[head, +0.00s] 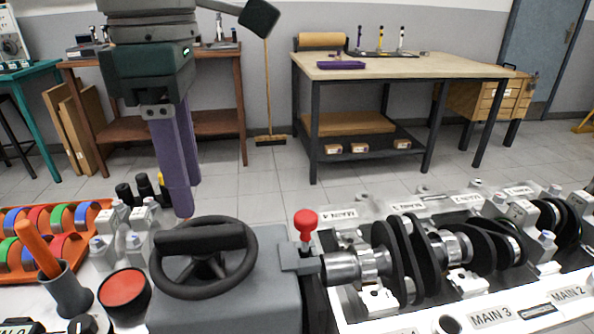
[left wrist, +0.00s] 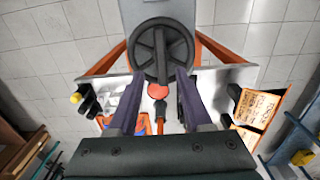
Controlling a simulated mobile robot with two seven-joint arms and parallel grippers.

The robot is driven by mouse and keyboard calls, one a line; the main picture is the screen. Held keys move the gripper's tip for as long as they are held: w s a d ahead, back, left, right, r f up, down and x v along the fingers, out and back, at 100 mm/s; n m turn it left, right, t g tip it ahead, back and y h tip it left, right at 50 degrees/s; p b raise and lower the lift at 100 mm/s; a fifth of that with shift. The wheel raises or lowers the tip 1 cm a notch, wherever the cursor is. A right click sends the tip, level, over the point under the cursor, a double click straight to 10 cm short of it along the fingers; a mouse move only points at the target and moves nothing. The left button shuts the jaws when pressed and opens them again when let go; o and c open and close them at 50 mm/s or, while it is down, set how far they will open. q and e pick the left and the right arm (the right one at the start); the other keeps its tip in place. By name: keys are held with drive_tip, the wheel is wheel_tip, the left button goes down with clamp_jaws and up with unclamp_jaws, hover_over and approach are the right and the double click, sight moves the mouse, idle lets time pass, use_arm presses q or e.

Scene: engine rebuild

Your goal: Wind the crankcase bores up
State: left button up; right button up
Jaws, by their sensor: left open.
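My left gripper (head: 184,205) points down with purple fingers, just beyond the wheel's far left rim. In the left wrist view the open fingers (left wrist: 160,78) show with the wheel (left wrist: 160,50) ahead of them and nothing held between them; I cannot tell whether they touch it. The crankcase (head: 400,320) lies at the right with the crankshaft (head: 385,255) in it. My right gripper is not in view.
A red-knobbed pin (head: 306,225) stands between housing and crankshaft. A workbench (head: 440,66) stands behind, across open floor.

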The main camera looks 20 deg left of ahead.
sight(199, 230)
use_arm(q)
drive_tip(key=shift+d+f+b, duration=0.1)
drive_tip(key=shift+f+b, duration=2.05)
drive_tip(key=shift+f, duration=1.05)
drive_tip(key=shift+r, duration=0.15)
drive_tip(key=shift+c, duration=0.9)
drive_tip(key=c, duration=0.6)
clamp_jaws()
